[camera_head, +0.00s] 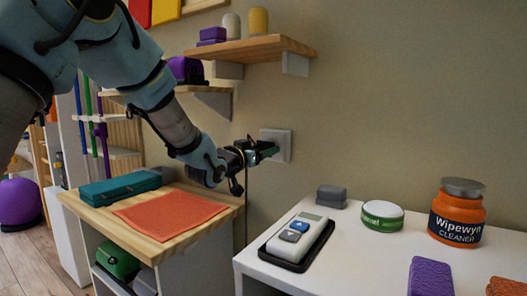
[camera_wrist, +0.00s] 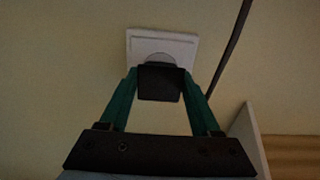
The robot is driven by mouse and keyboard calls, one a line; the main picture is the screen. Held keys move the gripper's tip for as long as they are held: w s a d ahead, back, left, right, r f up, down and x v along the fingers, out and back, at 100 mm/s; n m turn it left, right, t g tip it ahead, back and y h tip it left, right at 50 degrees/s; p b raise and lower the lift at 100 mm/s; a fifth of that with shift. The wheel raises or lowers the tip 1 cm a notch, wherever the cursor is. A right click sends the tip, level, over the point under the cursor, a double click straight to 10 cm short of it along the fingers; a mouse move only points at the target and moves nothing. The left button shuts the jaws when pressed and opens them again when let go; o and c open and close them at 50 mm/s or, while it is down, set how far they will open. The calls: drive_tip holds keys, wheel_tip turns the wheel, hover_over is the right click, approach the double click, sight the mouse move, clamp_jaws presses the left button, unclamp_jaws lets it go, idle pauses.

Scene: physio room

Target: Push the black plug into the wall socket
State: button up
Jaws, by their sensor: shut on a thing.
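The white wall socket (camera_head: 283,137) is a square plate on the beige wall above the gap between two pieces of furniture. My gripper (camera_head: 267,150) is directly in front of it with its green fingers pointing at the wall. In the wrist view my gripper (camera_wrist: 160,84) is shut on the black plug (camera_wrist: 160,83), one finger on each side. The socket plate (camera_wrist: 182,41) shows behind and above the plug, with part of its round recess visible. The plug overlaps the recess's lower part; I cannot tell whether it touches or is inside. In the head view the fingers mostly hide the plug.
A wooden shelf (camera_head: 262,48) is on the wall above my gripper. A wooden-topped cabinet (camera_head: 172,249) with an orange cloth (camera_head: 170,211) is below left. A white table (camera_head: 340,262) at right holds a handset in a black tray (camera_head: 296,243), tins and blocks. A dark cable (camera_wrist: 231,48) runs beside the socket.

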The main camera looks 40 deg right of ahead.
drive_tip(key=shift+w+d, duration=0.15)
drive_tip(key=shift+d, duration=0.4)
drive_tip(key=o, duration=1.3)
drive_tip(key=shift+o, duration=0.2)
drive_tip(key=b+v, duration=0.1)
drive_tip(key=v, duration=1)
